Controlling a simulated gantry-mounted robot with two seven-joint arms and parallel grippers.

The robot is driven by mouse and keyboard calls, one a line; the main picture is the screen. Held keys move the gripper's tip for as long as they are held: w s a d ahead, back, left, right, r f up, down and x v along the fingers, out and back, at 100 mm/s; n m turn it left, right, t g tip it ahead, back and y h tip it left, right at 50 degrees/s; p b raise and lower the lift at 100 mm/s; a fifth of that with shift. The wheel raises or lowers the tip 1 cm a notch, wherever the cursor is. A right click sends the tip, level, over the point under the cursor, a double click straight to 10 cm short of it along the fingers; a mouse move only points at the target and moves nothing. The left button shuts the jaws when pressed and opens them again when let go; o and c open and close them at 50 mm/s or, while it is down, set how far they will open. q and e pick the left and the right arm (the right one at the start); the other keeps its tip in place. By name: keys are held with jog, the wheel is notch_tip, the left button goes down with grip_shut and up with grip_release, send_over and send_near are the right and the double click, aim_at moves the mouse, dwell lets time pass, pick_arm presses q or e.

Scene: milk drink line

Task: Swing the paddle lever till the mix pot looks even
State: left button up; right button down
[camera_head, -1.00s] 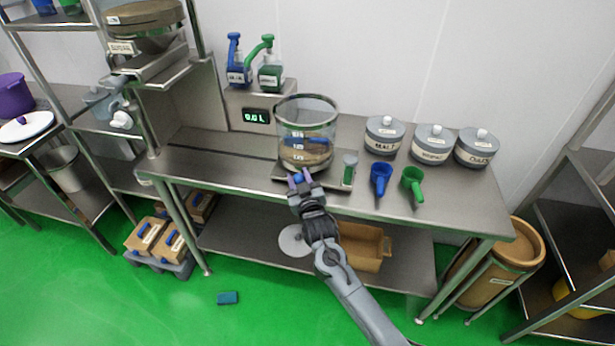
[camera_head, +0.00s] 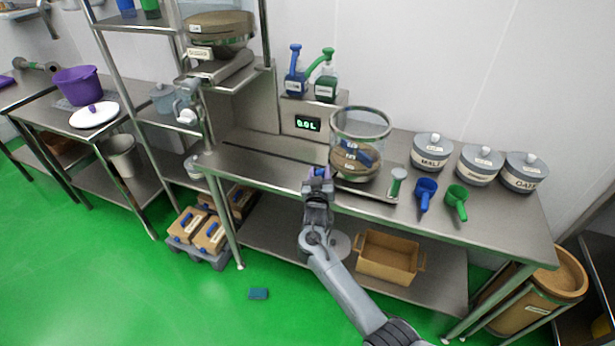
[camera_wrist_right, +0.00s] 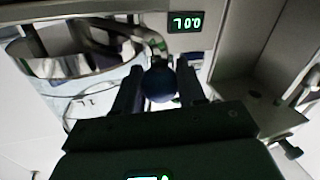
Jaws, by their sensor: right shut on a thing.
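The clear mix pot (camera_head: 360,128) stands on the steel bench with brown contents low inside. A blue paddle (camera_head: 364,158) shows tilted through its wall; whether the mix is even I cannot tell. My right gripper (camera_head: 319,174) is at the bench's front edge, left of the pot. In the right wrist view its fingers are shut on the blue ball knob (camera_wrist_right: 159,82) of the paddle lever. The bent metal lever rod (camera_wrist_right: 140,35) runs from the knob towards the pot. My left gripper is not in view.
A green-topped cylinder (camera_head: 397,183), blue scoop (camera_head: 425,190), green scoop (camera_head: 456,199) and lidded jars (camera_head: 432,150) are on the right. The bench left of the pot is clear.

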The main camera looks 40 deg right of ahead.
jog(key=shift+d, duration=0.1)
dwell(0.3)
jog(key=c, duration=0.7)
grip_release()
jog(key=shift+w, duration=0.1)
